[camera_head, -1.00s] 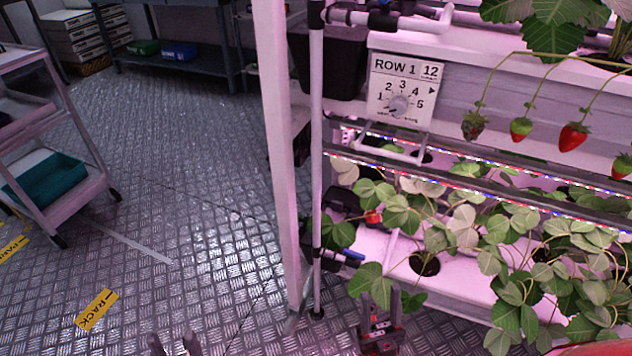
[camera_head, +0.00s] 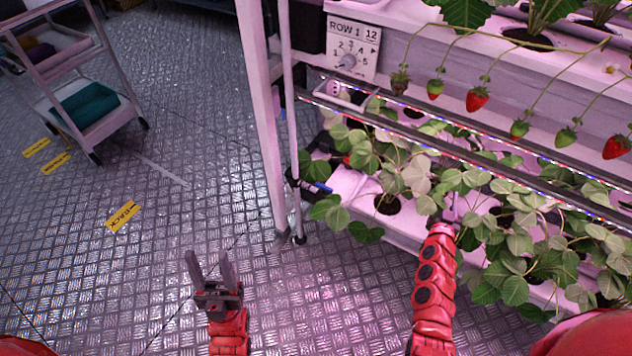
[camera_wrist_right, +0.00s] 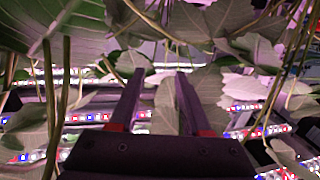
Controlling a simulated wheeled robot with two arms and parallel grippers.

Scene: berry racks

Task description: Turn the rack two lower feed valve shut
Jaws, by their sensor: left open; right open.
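A small valve with a blue handle (camera_head: 318,187) sits on the pipe low at the rack's left end, partly behind leaves. The frames do not show which rack number it belongs to. My left gripper (camera_head: 208,262) is open and empty over the floor, left of and below the valve in the head view. My right arm (camera_head: 434,275) reaches into the lower plants, right of the valve, and leaves hide its gripper there. In the right wrist view my right gripper (camera_wrist_right: 155,80) is open, with leaves and stems around its fingers and nothing clearly between them.
The rack's white post (camera_head: 263,120) and a thin pipe (camera_head: 290,130) stand left of the plants. A ROW 1 dial sign (camera_head: 352,47) hangs above. Light strips (camera_head: 450,150) cross over the lower plants.

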